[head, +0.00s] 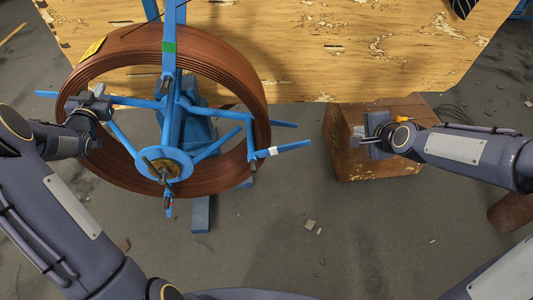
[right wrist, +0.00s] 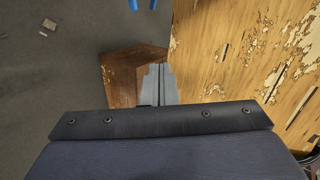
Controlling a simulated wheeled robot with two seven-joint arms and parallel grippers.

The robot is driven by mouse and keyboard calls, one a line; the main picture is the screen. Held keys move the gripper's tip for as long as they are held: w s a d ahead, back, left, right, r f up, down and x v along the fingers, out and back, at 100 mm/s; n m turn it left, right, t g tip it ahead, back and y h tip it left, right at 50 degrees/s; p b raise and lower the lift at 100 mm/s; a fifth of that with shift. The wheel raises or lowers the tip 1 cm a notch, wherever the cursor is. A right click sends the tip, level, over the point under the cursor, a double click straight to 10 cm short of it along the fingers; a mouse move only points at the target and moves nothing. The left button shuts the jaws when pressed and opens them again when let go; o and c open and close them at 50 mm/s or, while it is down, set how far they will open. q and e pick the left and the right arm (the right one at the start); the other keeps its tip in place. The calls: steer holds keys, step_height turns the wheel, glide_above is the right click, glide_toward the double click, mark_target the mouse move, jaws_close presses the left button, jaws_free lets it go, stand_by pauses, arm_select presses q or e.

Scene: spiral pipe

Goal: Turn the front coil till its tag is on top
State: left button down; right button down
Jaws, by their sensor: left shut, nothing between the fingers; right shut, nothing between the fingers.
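The front coil (head: 215,70) is a ring of brown copper-coloured pipe on a blue spoked stand (head: 172,125). A yellow tag (head: 94,48) sits on the coil at its upper left, left of the top. My left gripper (head: 92,97) is shut with nothing in it, at the coil's left side, below the tag. It overlaps the coil in the picture; I cannot tell whether it touches. My right gripper (head: 363,141) is shut and empty, well right of the coil. Its closed fingers also show in the right wrist view (right wrist: 158,84).
A wooden box (head: 345,165) stands below my right gripper. A worn wooden table (head: 300,50) fills the back. Blue spoke ends (head: 290,147) stick out right of the coil. The floor (head: 290,225) between my arms is mostly clear, with small debris.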

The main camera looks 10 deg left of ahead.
steer(key=w+a+f+m+t, duration=0.1)
steer(key=w+a+f+m, duration=0.3)
steer(key=w+f, duration=0.3)
steer(key=w+a+f+m+t, duration=0.1)
steer(key=w+a+f+m, duration=0.25)
steer(key=f, duration=0.55)
steer(key=s+a+f+m+t+h, duration=0.1)
steer(key=a+f+m, duration=0.3)
steer(key=f, duration=0.5)
steer(key=s+a+f+m+t+h, duration=0.1)
steer(key=a+f+m+t, duration=0.1)
steer(key=f+m, duration=0.55)
steer(key=shift+w+a+f+n, duration=0.8)
steer(key=shift+w+f, duration=1.4)
steer(key=shift+w, duration=2.4)
steer(key=shift+s+a+r, duration=0.1)
steer(key=shift+a+r, duration=0.15)
steer(key=shift+r, duration=0.75)
steer(key=shift+s+a+r, duration=0.1)
steer(key=shift+a+r, duration=0.15)
steer(key=shift+r, duration=0.7)
